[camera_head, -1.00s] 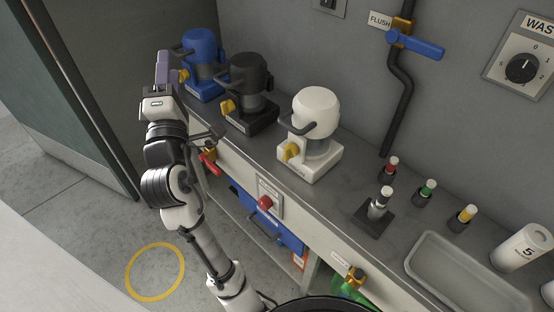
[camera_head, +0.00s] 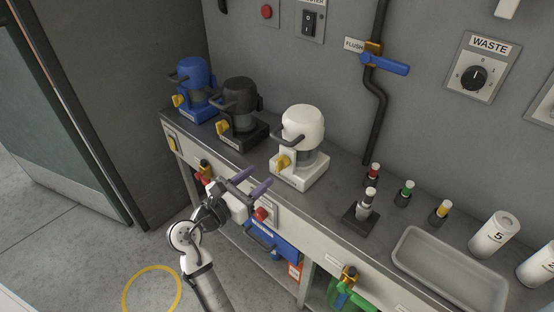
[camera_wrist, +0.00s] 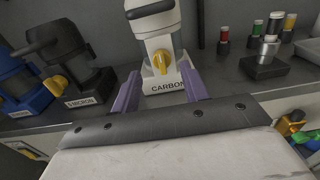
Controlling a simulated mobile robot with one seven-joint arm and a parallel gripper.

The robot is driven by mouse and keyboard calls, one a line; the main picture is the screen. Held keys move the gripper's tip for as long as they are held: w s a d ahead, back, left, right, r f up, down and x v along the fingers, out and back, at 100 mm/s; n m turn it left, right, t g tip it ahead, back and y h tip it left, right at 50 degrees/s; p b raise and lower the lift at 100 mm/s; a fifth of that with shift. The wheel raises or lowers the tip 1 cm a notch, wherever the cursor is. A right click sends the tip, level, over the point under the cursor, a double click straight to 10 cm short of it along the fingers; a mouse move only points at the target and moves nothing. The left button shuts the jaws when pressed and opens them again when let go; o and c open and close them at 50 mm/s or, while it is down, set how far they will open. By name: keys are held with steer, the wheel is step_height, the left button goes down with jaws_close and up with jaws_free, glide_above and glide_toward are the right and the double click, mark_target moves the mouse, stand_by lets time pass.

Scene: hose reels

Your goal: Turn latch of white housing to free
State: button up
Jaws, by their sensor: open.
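The white housing (camera_head: 304,128) stands on the grey bench, with a dark handle and a yellow latch (camera_head: 283,162) low on its front left. In the wrist view the white housing (camera_wrist: 155,22) is straight ahead, its base labelled CARBON, and its yellow latch (camera_wrist: 161,62) stands about upright. My gripper (camera_head: 255,181) is open and empty, in front of the bench edge, below and left of the latch and apart from it. In the wrist view its two purple fingers (camera_wrist: 160,90) frame the base label, with the latch above and between them.
A black housing (camera_head: 240,100) and a blue housing (camera_head: 195,80) stand to the left, each with a yellow latch. Right of the white housing are a sample holder (camera_head: 366,205), several small capped vials and a grey tray (camera_head: 450,270). A red button (camera_head: 261,214) is on the bench front near my gripper.

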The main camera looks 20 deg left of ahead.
mark_target(277, 162)
steer(key=p+x, duration=0.1)
steer(key=x, duration=0.7)
steer(key=shift+w, duration=0.15)
steer(key=c, duration=1)
steer(key=shift+f, duration=0.15)
